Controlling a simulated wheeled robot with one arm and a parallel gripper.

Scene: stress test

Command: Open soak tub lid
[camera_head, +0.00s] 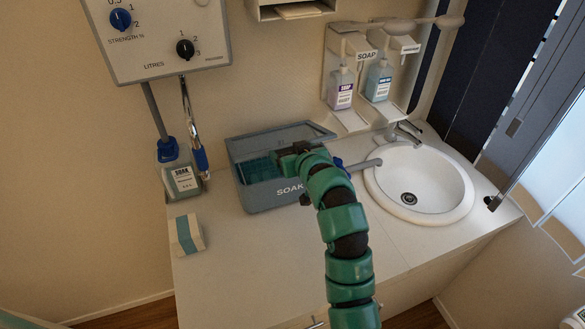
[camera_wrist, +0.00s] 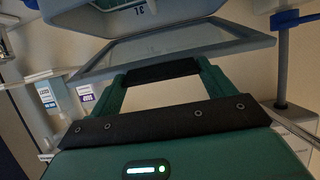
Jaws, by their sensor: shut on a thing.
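The grey soak tub (camera_head: 262,198) stands on the counter left of the sink, its front lettering partly covered by my arm. Its teal inside shows through the open top. The grey lid (camera_head: 318,131) is raised and tilted at the back of the tub. My gripper (camera_head: 290,151) is at the tub's top, and its fingertips are partly hidden by my wrist. In the wrist view, the framed lid panel (camera_wrist: 165,48) lies right at my fingertips (camera_wrist: 162,70), with the grey tub (camera_wrist: 75,15) beyond it. My gripper is shut on the lid; the exact contact is hard to see.
A control panel (camera_head: 155,35) hangs above. Soap bottles (camera_head: 341,88) and a sink (camera_head: 420,180) with a tap are at right. The front-left counter (camera_head: 240,265) is clear.

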